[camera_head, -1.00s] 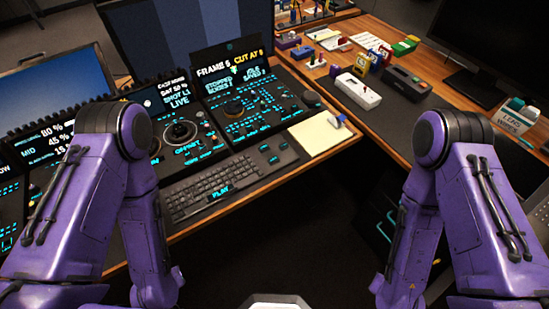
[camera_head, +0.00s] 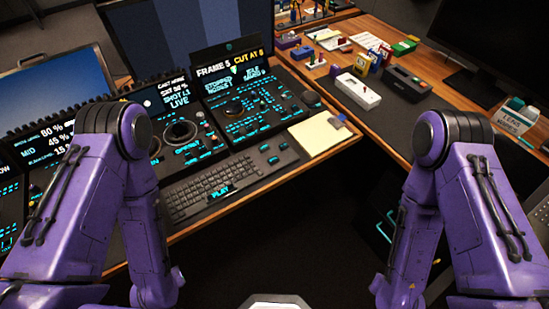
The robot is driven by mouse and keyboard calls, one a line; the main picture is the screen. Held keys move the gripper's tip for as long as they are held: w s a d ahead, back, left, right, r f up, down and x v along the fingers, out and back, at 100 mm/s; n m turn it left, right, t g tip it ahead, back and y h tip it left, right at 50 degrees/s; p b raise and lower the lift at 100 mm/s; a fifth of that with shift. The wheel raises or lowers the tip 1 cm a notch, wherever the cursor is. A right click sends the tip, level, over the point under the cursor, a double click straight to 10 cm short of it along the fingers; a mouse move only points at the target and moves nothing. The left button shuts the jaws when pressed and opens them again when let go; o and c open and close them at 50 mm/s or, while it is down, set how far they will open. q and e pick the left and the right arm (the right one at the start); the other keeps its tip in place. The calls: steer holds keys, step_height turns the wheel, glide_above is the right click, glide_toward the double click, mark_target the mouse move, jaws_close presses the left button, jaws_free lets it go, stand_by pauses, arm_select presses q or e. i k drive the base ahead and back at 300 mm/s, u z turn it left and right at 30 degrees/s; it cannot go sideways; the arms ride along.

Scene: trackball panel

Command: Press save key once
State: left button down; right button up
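A control desk with several glowing panels stands at the left and centre. One panel (camera_head: 238,105) has a dark trackball or dial and cyan-lit keys under a screen reading "FRAME 5" and "CUT AT 5". A second panel (camera_head: 182,132) to its left has a larger dial. A keyboard (camera_head: 200,192) with a cyan "PLAY" label lies in front. I cannot make out which key is the save key; the small labels are too blurred. Both my purple arms show at the left and right, bent downward. Neither gripper is in view.
A yellowish notepad (camera_head: 318,134) lies at the desk's right corner. A wooden side table holds a white box with buttons (camera_head: 358,91), a dark box (camera_head: 407,80), small coloured items and a carton (camera_head: 514,115). Monitors stand behind. The floor between my arms is dark and clear.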

mark_target(273, 160)
steer(key=k, duration=1.25)
steer(key=z, duration=0.55)
steer(key=i, duration=1.55)
steer(key=u, duration=0.55)
